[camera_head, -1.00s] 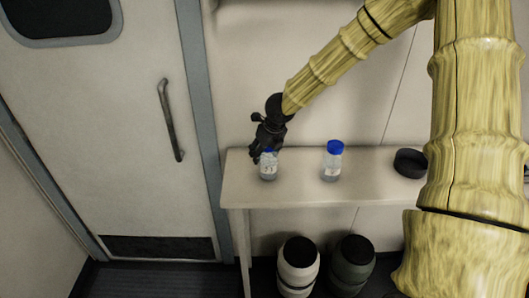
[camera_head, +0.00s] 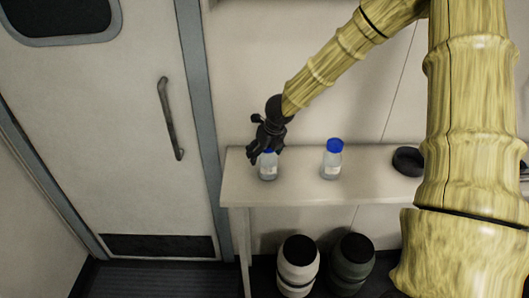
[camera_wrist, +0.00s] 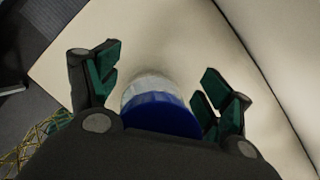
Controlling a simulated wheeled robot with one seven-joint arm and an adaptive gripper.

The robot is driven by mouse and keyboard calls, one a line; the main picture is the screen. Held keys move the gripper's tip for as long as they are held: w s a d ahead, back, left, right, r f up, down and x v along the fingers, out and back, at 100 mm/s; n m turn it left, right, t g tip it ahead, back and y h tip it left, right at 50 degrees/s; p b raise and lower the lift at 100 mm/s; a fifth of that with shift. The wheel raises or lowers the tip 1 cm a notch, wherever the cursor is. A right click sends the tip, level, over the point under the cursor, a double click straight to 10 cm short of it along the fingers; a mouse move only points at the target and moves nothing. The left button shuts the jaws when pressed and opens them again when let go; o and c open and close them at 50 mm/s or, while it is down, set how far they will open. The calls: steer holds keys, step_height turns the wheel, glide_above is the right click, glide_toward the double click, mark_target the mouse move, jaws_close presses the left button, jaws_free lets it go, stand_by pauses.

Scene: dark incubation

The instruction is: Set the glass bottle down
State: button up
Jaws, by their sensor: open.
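A glass bottle with a blue cap (camera_head: 268,170) stands upright on the left end of the pale table (camera_head: 236,190). My gripper (camera_head: 264,157) is just above and around its cap. In the wrist view, my gripper (camera_wrist: 153,90) has its fingers apart, one on each side of the bottle (camera_wrist: 155,108), with gaps between fingers and cap. The gripper partly hides the bottle's top in the head view. A second blue-capped bottle (camera_head: 332,160) stands upright to the right on the same table.
A dark round dish (camera_head: 408,161) lies further right on the table. Below are a white barrel (camera_head: 298,266) and a dark barrel (camera_head: 351,264) with black lids. A door (camera_head: 120,130) is at left, a wall behind. The tabletop between the bottles is clear.

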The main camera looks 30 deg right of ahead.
steer(key=shift+r, duration=0.2)
steer(key=shift+b+v, duration=0.85)
steer(key=shift+v, duration=5.1)
